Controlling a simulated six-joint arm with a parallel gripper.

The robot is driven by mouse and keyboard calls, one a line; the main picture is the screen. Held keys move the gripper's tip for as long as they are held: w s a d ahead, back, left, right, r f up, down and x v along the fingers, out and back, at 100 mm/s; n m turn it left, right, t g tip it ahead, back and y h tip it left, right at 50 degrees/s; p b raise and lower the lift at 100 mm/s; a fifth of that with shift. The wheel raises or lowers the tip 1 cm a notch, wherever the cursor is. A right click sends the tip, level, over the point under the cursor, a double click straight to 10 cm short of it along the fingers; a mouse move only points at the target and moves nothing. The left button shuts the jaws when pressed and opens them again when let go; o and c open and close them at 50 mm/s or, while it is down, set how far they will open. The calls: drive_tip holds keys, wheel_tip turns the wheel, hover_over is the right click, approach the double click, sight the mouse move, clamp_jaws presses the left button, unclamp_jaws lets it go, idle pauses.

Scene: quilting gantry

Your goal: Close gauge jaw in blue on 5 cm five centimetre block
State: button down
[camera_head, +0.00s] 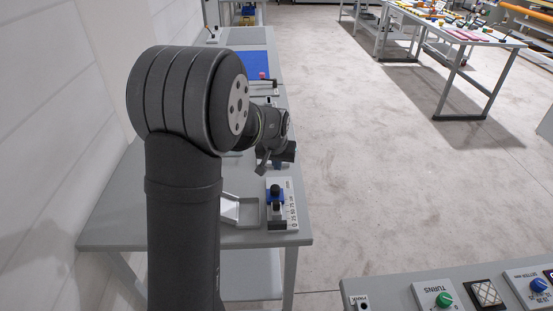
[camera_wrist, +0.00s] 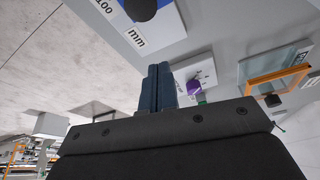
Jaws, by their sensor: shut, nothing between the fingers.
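The gauge (camera_head: 292,205) is a white plate with a millimetre scale on the bench, near its front right edge. Its blue jaw (camera_head: 276,196) carries a black knob, and a dark end piece (camera_head: 278,225) sits at the near end. I cannot make out the five centimetre block or tell whether the jaw touches it. My gripper (camera_head: 277,158) is beyond the gauge's far end and above the bench. In the wrist view its fingers (camera_wrist: 157,88) are shut and empty, with part of the gauge plate marked "100 mm" (camera_wrist: 133,36) and a dark round knob (camera_wrist: 140,8) above them.
A metal tray (camera_head: 240,210) lies just left of the gauge. A blue mat (camera_head: 256,63) is farther back on the bench. The wrist view shows a plate with a purple knob (camera_wrist: 193,88) and an orange frame (camera_wrist: 277,80). Open floor lies right of the bench.

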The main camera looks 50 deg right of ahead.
sight(277, 188)
drive_tip(key=x, duration=0.3)
drive_tip(key=shift+d+f, duration=0.1)
drive_tip(key=shift+f, duration=0.55)
drive_tip(key=shift+s+a, duration=0.5)
drive_tip(key=shift+a, duration=0.3)
drive_tip(key=shift+s+a, duration=0.45)
drive_tip(key=shift+a, duration=0.35)
drive_tip(key=shift+s, duration=0.1)
drive_tip(key=shift+s+a, duration=1.05)
drive_tip(key=shift+a, duration=0.1)
drive_tip(key=shift+d, duration=0.1)
